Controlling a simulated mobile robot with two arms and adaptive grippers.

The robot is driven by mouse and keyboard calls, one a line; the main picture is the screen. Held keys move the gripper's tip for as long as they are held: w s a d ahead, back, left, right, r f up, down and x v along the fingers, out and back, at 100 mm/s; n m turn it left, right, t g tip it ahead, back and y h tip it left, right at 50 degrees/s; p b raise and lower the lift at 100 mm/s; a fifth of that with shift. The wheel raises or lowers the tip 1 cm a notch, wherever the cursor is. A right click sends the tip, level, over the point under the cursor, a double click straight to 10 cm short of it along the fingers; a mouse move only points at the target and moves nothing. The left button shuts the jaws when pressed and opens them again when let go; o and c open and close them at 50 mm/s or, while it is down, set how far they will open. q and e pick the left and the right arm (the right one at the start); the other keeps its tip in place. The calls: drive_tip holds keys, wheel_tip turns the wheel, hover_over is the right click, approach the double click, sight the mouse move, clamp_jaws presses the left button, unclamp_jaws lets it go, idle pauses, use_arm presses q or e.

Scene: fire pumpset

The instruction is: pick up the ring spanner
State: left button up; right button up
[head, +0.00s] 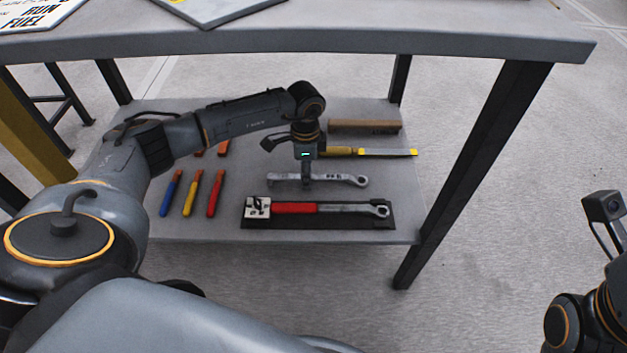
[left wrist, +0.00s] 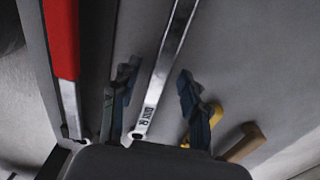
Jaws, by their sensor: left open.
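The silver ring spanner (head: 340,180) lies on the grey lower shelf, left to right, its ring end to the right. My left gripper (head: 306,183) reaches down over the middle of it. In the left wrist view the spanner (left wrist: 165,70) passes between the two open, dark fingers of the left gripper (left wrist: 160,92), with a gap showing on both sides. One end of it shows near the bottom of that view. Whether the fingertips reach down to the shelf is unclear. My right arm shows at the right edge, but its fingers are out of view.
In front lies a red-handled wrench (head: 295,208) on a black tray (head: 320,224). Blue, yellow and red handled tools (head: 190,194) lie to the left. A yellow-handled file (head: 370,152) and a brown block (head: 364,127) lie behind. The tabletop (head: 400,42) overhangs the shelf (head: 400,228).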

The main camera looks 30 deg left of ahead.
use_arm(q)
clamp_jaws()
drive_tip(key=shift+r, duration=0.2)
